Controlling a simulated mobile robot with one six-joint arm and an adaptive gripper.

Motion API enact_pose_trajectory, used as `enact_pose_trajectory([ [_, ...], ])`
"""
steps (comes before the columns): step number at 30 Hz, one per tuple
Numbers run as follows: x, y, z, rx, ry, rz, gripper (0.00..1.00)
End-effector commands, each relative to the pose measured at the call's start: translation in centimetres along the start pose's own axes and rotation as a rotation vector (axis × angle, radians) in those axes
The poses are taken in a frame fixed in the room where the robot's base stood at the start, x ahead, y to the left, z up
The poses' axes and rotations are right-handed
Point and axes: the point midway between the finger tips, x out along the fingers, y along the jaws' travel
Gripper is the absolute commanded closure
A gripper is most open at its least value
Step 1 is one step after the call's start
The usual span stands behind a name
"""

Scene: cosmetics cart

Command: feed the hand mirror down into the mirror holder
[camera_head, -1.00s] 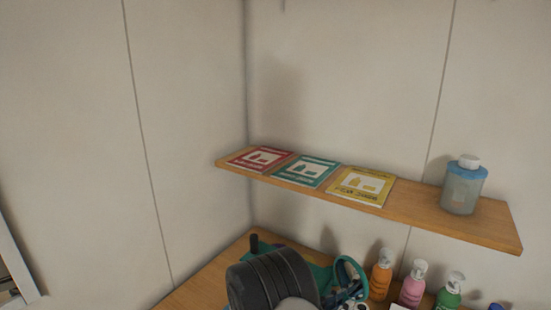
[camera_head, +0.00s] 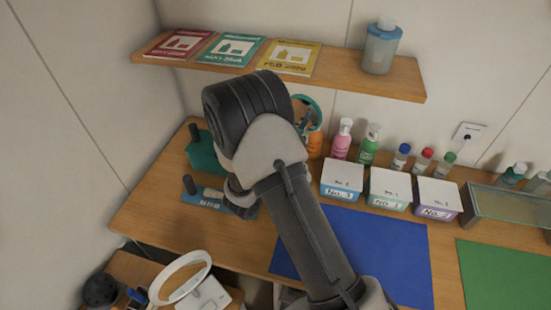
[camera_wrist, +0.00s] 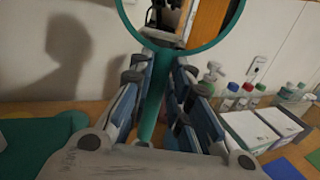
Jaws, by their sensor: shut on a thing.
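The hand mirror has a round teal rim and a teal handle (camera_wrist: 152,100). In the wrist view my gripper (camera_wrist: 160,72) is shut on the handle, with the mirror's round head upright beyond the fingertips. In the head view part of the teal rim (camera_head: 319,112) shows behind my arm, while the gripper itself is hidden. On the left of the counter are a teal piece with a dark post (camera_head: 203,155) and a blue labelled base with another dark post (camera_head: 210,203). I cannot tell for certain which one is the mirror holder.
A wooden shelf (camera_head: 345,85) with three cards and a bottle is above the counter. Pump bottles (camera_head: 341,140), small capped bottles and labelled boxes (camera_head: 388,190) stand to the right. A blue mat (camera_head: 390,255) has bare room. A white ring-shaped item (camera_head: 160,280) is at lower left.

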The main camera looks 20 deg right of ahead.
Motion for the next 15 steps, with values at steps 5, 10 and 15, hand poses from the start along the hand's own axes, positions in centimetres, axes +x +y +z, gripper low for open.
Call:
enact_pose_trajectory([
  [5,2.6,-0.8,1.5,-0.004,-0.008,-0.006,1.00],
  [10,2.8,-0.8,0.9,-0.006,-0.008,-0.004,1.00],
  [15,2.7,-0.8,-0.3,-0.006,-0.008,-0.005,1.00],
])
